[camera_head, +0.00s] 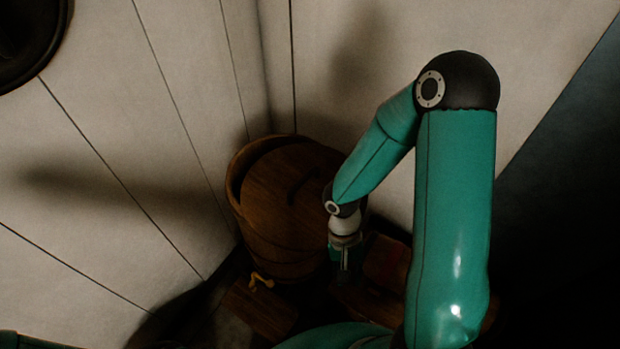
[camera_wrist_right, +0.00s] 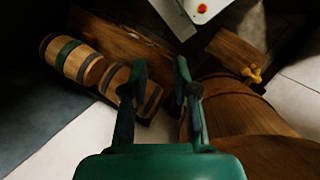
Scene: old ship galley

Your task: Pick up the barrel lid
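A large wooden barrel (camera_head: 275,262) stands in the corner, with its round brown lid (camera_head: 265,195) on top. The lid has a dark bar handle (camera_head: 300,185) and sits at a slight tilt inside the rim. My right gripper (camera_head: 345,262) hangs to the right of the barrel, below lid height. In the right wrist view its two fingers (camera_wrist_right: 160,75) are apart with nothing between them. The barrel (camera_wrist_right: 225,105) is right of the fingers there, and part of its top (camera_wrist_right: 275,152) shows at the lower right. My left gripper is not in view.
A wooden box (camera_head: 258,312) with a yellow tap (camera_head: 261,281) stands in front of the barrel. Small banded kegs (camera_wrist_right: 78,60) and a wooden plank (camera_wrist_right: 125,42) lie on the other side of the fingers. Pale plank walls (camera_head: 150,130) close in behind the barrel.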

